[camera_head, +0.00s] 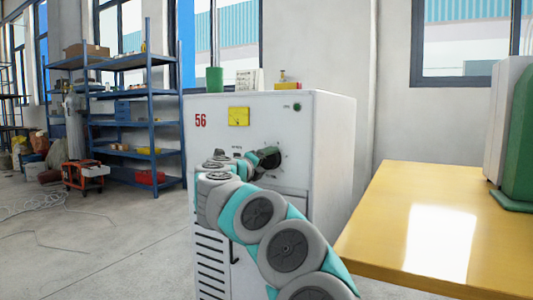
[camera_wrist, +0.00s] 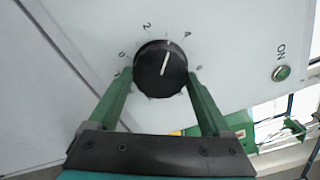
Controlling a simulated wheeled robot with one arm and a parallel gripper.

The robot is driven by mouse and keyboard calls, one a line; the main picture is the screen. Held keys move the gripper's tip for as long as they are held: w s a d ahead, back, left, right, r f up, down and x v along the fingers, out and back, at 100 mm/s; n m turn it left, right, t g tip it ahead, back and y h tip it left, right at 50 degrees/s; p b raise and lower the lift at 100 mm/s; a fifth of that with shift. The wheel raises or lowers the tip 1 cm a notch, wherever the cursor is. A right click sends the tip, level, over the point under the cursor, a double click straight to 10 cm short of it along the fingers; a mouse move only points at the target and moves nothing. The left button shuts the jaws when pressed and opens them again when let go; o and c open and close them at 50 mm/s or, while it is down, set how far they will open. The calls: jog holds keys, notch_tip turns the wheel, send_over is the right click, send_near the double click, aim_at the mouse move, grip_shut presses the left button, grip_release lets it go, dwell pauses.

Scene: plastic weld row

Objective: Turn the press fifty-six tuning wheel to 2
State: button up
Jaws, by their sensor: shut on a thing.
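The tuning wheel (camera_wrist: 160,68) is a round black knob with a white pointer line on the white front of press 56 (camera_head: 325,130). In the wrist view its pointer aims between the printed marks 2 (camera_wrist: 146,26) and 4 (camera_wrist: 187,34). A 0 mark shows to the left. My gripper (camera_wrist: 160,76) has its green fingers on either side of the wheel, shut on it. In the head view the wheel (camera_head: 270,158) shows dark beside my gripper (camera_head: 258,160); my arm partly hides the panel.
A yellow meter (camera_head: 238,116) and a red 56 are on the press front. A green ON button (camera_wrist: 282,73) is off to the right of the wheel. A yellow table (camera_head: 400,220) stands close on the right. Blue shelves (camera_head: 135,110) stand at the back left.

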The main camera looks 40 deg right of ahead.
jog(key=n+p, duration=0.1)
jog(key=p, duration=0.1)
jog(key=n+p, duration=0.2)
jog(key=shift+r+n, duration=0.3)
jog(key=shift+r, duration=0.05)
jog(key=n+p, duration=0.2)
jog(key=p, duration=0.1)
jog(key=shift+f+n, duration=0.15)
jog(key=shift+n, duration=0.25)
jog(key=shift+f, duration=0.1)
jog(key=o, duration=1.2)
jog(key=shift+c, duration=0.2)
jog(key=v, duration=0.7)
jog(key=shift+s+a+b, duration=0.2)
jog(key=shift+a+b, duration=0.15)
jog(key=shift+a, duration=0.05)
